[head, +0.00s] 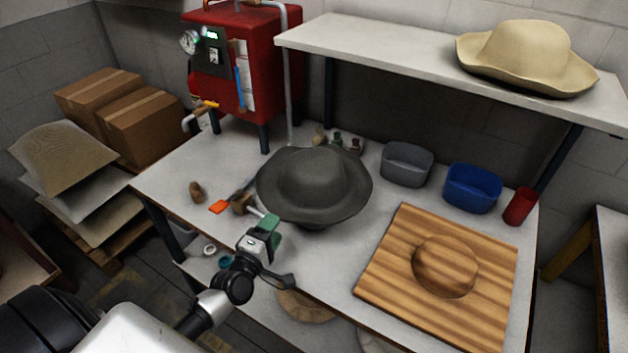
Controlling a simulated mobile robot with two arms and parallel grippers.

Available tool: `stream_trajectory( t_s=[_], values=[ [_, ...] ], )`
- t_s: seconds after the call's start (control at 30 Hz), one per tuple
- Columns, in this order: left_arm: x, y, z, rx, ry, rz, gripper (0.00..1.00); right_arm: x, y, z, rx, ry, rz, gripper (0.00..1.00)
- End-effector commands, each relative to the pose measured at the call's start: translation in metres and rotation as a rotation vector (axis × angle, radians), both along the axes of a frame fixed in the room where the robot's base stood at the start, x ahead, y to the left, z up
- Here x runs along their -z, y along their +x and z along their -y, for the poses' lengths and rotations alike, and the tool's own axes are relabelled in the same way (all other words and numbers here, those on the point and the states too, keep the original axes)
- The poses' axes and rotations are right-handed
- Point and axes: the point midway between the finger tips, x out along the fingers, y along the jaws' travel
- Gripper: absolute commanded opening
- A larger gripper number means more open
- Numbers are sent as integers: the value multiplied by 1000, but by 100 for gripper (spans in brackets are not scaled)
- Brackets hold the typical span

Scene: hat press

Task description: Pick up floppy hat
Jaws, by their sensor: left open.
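A dark grey wide-brimmed hat (313,172) sits crown up near the middle of the worktable, its wavy brim raised above the tabletop on something dark that is mostly hidden. A tan floppy-looking hat (522,52) lies crown up on the white shelf at the upper right. I cannot tell which of the two is the floppy hat. My left gripper (271,232), with green fingertips, is open and empty at the table's front edge, just below and left of the grey hat's brim. My right gripper is not in view.
A striped wooden board (385,265) with a round block lies at the table's right. A grey bin (406,165), a blue bin (472,188) and a red cup (520,207) stand behind it. A red boiler (245,60) is at the back left. An orange-handled brush (219,207) lies left of the hat.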

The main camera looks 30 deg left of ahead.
Motion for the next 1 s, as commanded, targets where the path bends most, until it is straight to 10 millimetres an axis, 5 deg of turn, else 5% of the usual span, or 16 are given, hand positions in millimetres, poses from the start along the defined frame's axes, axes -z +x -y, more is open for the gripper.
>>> stream_trajectory(
  t_s=[0.5, 0.83, 1.0],
  values=[
    [-4, 57, -3, 2, 3, -1, 60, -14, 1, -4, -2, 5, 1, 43],
    [-2, 63, -4, 1, 3, -3, 60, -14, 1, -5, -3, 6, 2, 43],
    [-3, 63, -4, 1, 3, -3, 35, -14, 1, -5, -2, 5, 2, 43]
  ],
)
